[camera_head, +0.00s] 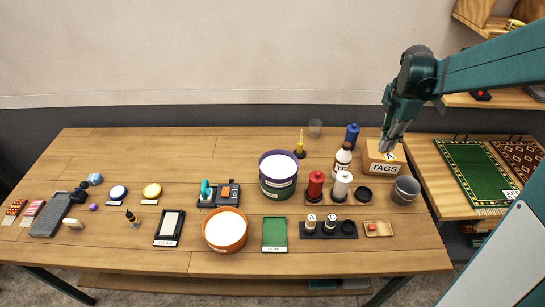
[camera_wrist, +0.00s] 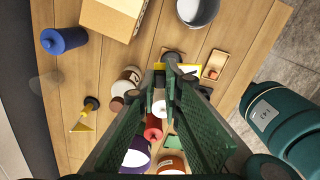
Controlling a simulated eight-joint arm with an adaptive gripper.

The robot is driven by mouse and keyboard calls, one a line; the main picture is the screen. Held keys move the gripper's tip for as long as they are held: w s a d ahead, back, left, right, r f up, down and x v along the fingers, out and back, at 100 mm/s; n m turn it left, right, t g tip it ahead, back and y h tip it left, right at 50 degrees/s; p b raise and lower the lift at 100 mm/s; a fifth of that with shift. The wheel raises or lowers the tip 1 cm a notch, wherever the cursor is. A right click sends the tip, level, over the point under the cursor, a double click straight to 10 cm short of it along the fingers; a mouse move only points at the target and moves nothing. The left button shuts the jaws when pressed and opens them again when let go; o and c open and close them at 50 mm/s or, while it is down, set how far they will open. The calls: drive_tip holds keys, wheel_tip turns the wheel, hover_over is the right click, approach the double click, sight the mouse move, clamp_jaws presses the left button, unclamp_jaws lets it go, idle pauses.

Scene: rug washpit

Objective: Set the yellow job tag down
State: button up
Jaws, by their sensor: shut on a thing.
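My gripper (camera_head: 388,148) is shut on the yellow job tag (camera_head: 389,155), which shows a dark letter A. The cardboard TAGS box (camera_head: 383,169) stands on the table at the right. In the head view the tag overlaps the box's upper part. In the wrist view the box (camera_wrist: 112,17) lies up and left of the fingertips, apart from the tag. I cannot tell the tag's exact height.
A grey bucket (camera_head: 405,190) stands right of the box. A blue spool (camera_head: 352,136), a brown bottle (camera_head: 342,160) and red (camera_head: 315,186) and white (camera_head: 342,185) spools crowd its left. A small wooden tray (camera_head: 378,229) lies near the front edge.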

drive_tip(key=w+a+n, duration=0.2)
drive_tip(key=w+a, duration=0.5)
drive_tip(key=a, duration=0.3)
drive_tip(key=w+a+n, duration=0.1)
drive_tip(key=w+a, duration=0.6)
drive_tip(key=a, duration=0.2)
drive_tip(key=w+a+f+n, duration=0.1)
drive_tip(key=w+a+n, duration=0.15)
drive_tip(key=a, duration=0.85)
drive_tip(key=w+a+f+n, duration=0.1)
drive_tip(key=w+a, duration=0.3)
drive_tip(key=a, duration=0.8)
wheel_tip(320, 180, down, 10)
drive_tip(key=shift+d+f+p, duration=0.25)
drive_tip(key=shift+p, duration=0.15)
drive_tip(key=shift+m, duration=0.25)
drive_tip(key=shift+f, duration=3.1)
drive_tip(key=shift+f, duration=1.9)
